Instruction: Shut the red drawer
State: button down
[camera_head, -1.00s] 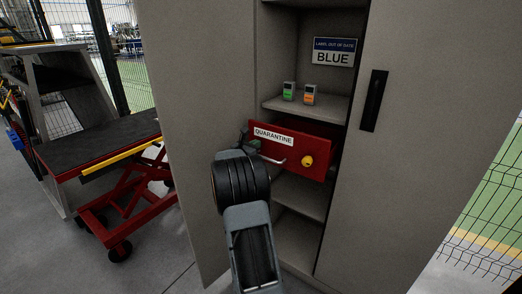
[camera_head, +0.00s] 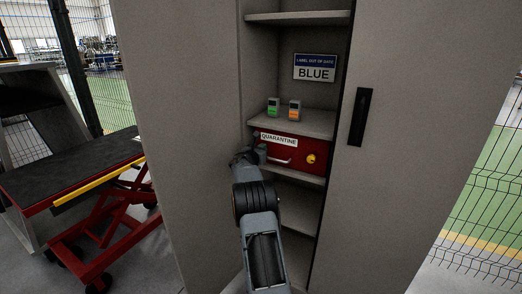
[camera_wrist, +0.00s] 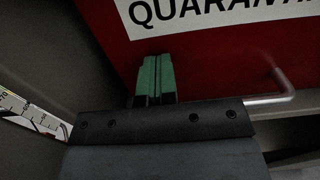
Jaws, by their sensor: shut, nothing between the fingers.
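The red drawer (camera_head: 293,152) sits in the grey cabinet below a shelf. Its front carries a white QUARANTINE label, a silver bar handle (camera_head: 280,161) and a yellow knob (camera_head: 311,159). The front now looks about level with the shelf edges. My gripper (camera_head: 262,154) is at the left part of the drawer front. In the wrist view its green fingertips (camera_wrist: 155,78) are together and empty, at or very near the red face (camera_wrist: 220,60), below the label and left of the handle (camera_wrist: 280,90). I cannot tell exact contact.
Two small devices, one green (camera_head: 273,106) and one orange (camera_head: 295,110), stand on the shelf above. A BLUE sign (camera_head: 314,68) is on the cabinet's back. A red lift cart (camera_head: 85,190) stands at left.

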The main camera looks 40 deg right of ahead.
jog(key=shift+s+d+r, duration=0.1)
jog(key=shift+d+r, duration=0.1)
jog(key=shift+r, duration=0.2)
jog(key=shift+a+f+b, duration=0.25)
jog(key=shift+f+b, duration=0.1)
jog(key=shift+b, duration=0.2)
jog(key=b+v, duration=0.2)
jog(key=v, duration=1.2)
jog(key=s+f+m+g+y, duration=0.3)
jog(key=s+f+m+g, duration=0.1)
jog(key=f+m, duration=0.25)
jog(key=s+a+r+m+g+y+p, duration=0.1)
jog(key=s+a+m+g+y+p, duration=0.1)
jog(key=s+a+m+y+p, duration=0.6)
jog(key=s+a+r+m+t+y+p, duration=0.1)
jog(key=s+a+r+p, duration=0.3)
jog(key=a, duration=0.5)
jog(key=s+a+r+m+t+y+p, duration=0.1)
jog(key=s+a+r+m+y+p, duration=0.2)
jog(key=a+r, duration=0.6)
jog(key=s+a+r+m+t+y+p, duration=0.2)
jog(key=s+a+r+p, duration=0.4)
jog(key=a, duration=0.4)
jog(key=shift+s+r+m, duration=0.35)
jog(key=shift+m, duration=0.1)
